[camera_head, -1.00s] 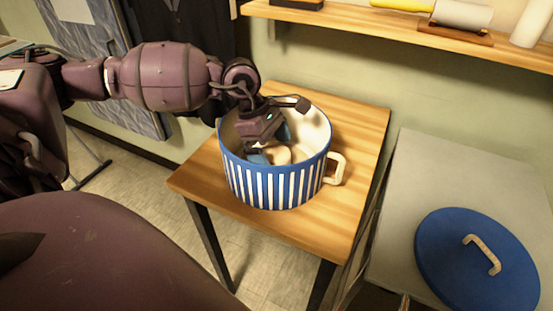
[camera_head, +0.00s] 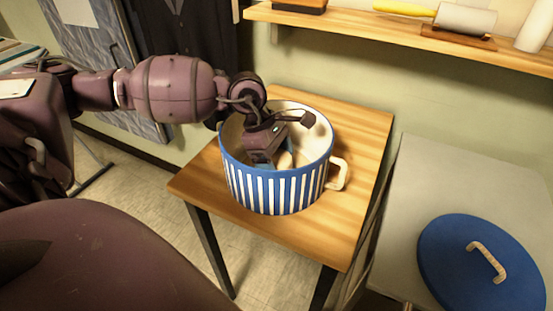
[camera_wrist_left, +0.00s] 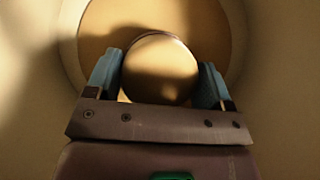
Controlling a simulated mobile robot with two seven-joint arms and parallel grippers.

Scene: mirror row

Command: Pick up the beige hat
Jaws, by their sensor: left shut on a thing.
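The beige hat (camera_wrist_left: 160,68) shows in the left wrist view as a rounded beige form between the two blue fingers of my left gripper (camera_wrist_left: 160,85). In the head view a small part of the hat (camera_head: 285,160) shows inside the blue and white striped pot (camera_head: 275,190). My left gripper (camera_head: 272,165) reaches down into the pot and is shut on the hat. The pot's front wall and the gripper hide most of the hat. My right gripper is not in view.
The pot stands on a small wooden table (camera_head: 350,130), its side handle pointing right. A blue lid (camera_head: 470,280) lies on a grey surface (camera_head: 425,180) at the right.

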